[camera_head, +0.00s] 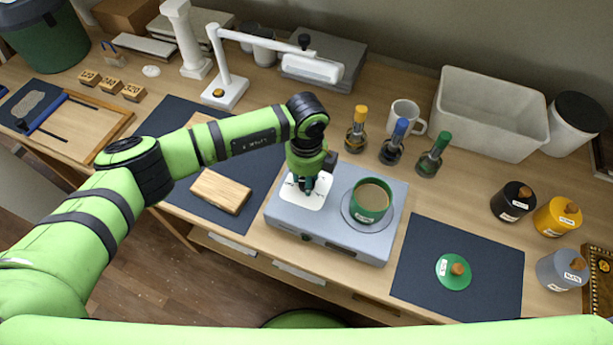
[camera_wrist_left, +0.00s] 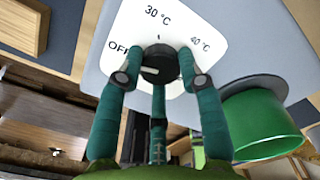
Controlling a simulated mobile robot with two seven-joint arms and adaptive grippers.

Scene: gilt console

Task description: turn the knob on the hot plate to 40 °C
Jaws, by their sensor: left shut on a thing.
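The hot plate (camera_head: 330,236) is a pale blue-grey box near the table's front edge. Its white dial plate (camera_head: 318,201) shows in the left wrist view with OFF at left, 30 °C at top and 40 °C at right. The black knob (camera_wrist_left: 158,62) sits in the dial's middle. My left gripper (camera_head: 306,184) comes down over the dial from above, and its teal fingers (camera_wrist_left: 160,78) are closed around the knob. A pale line shows on the knob, but I cannot tell which mark it points to. In the head view the gripper hides the knob. My right gripper is not in view.
A green pot (camera_head: 361,212) stands on the hot plate's round heater, right of my gripper. Several stoppered bottles (camera_head: 391,151) and a white mug (camera_head: 404,114) stand behind it. A wooden block (camera_head: 221,191) lies to the left. The dark mat (camera_head: 420,262) at right holds a green lid (camera_head: 447,275).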

